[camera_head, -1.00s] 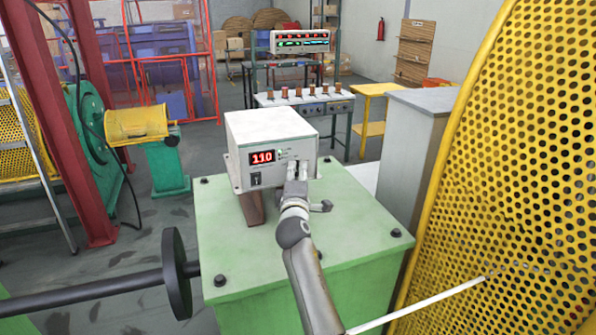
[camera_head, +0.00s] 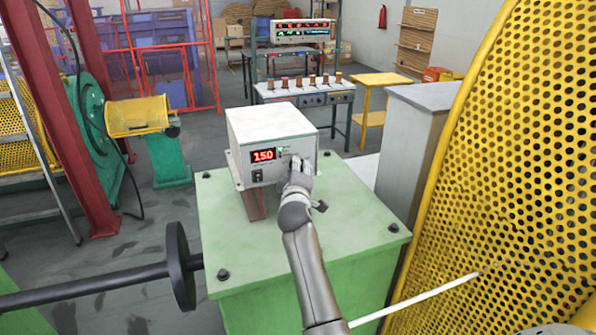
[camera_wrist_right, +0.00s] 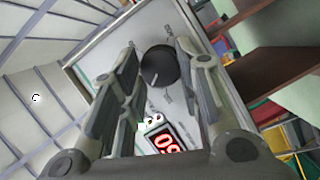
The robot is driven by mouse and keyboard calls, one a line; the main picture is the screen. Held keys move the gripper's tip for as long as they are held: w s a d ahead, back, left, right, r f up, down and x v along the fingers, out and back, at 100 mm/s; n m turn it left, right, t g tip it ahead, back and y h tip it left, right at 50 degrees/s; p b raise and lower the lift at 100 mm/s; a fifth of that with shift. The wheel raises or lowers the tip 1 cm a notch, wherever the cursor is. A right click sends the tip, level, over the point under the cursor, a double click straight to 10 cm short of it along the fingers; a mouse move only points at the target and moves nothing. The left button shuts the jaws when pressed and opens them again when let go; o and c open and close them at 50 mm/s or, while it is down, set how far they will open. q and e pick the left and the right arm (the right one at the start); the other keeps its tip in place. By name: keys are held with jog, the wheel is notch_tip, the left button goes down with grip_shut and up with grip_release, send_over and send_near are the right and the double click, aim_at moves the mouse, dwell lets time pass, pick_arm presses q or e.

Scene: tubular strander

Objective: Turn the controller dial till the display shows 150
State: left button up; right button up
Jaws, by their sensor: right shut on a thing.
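The controller is a white box (camera_head: 262,122) on a green cabinet (camera_head: 232,235). Its red display (camera_head: 263,155) reads 150, and the display is also partly seen, tilted, in the right wrist view (camera_wrist_right: 166,141). The black dial (camera_wrist_right: 159,66) lies between the fingers of my right gripper (camera_head: 299,170) in the wrist view. The right gripper is shut on the dial at the right part of the controller's front. In the head view the gripper hides the dial. My left gripper is not in view.
A yellow perforated guard (camera_head: 500,170) curves along the right side. A grey cabinet (camera_head: 410,135) stands behind the green one. A black shaft with a disc (camera_head: 178,268) lies at the front left. A bench with spools (camera_head: 305,95) stands at the back.

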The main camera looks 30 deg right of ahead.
jog(key=o, duration=1)
jog(key=v, duration=0.7)
jog(key=shift+s+a, duration=0.15)
jog(key=shift+s, duration=0.05)
